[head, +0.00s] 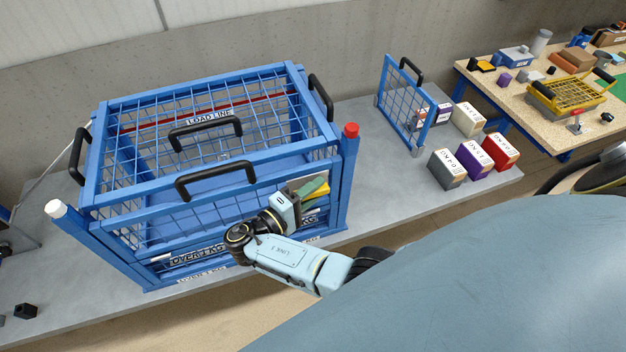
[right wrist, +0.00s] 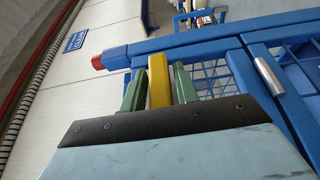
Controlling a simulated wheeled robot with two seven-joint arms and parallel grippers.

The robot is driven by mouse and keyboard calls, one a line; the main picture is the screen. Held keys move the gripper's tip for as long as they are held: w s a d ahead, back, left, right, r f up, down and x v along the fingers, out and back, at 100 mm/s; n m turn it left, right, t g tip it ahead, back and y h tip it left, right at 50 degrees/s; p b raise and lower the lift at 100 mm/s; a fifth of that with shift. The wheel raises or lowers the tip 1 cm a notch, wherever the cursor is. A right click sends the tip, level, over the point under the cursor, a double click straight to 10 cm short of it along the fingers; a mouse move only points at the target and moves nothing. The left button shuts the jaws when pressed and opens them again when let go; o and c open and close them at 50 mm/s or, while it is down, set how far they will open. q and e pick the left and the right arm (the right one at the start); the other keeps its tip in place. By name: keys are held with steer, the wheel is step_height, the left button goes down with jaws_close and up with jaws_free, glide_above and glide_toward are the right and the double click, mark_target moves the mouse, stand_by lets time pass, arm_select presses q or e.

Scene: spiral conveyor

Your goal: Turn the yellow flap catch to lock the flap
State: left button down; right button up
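The yellow flap catch (right wrist: 159,82) stands between the two green fingers of my right gripper (right wrist: 160,90) in the right wrist view. The catch's lower part is hidden behind the gripper body. In the head view my right gripper (head: 308,188) is at the front right corner of the blue cage (head: 345,180), and a bit of the yellow catch (head: 323,194) shows beside the green fingers. My left gripper is not in view.
Black handles (head: 215,180) stick up from the cage, and a red-capped post (head: 351,130) stands close to my right gripper. A blue mesh panel (head: 402,105) and several labelled boxes (head: 446,168) stand right on the grey table (head: 385,190). The table between is clear.

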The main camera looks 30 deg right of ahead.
steer(key=shift+o, duration=1)
steer(key=s+a+b, duration=0.1)
steer(key=a+b, duration=0.1)
steer(key=a, duration=0.5)
steer(key=shift+a, duration=0.2)
steer(key=shift+s, duration=0.1)
steer(key=shift+f, duration=0.1)
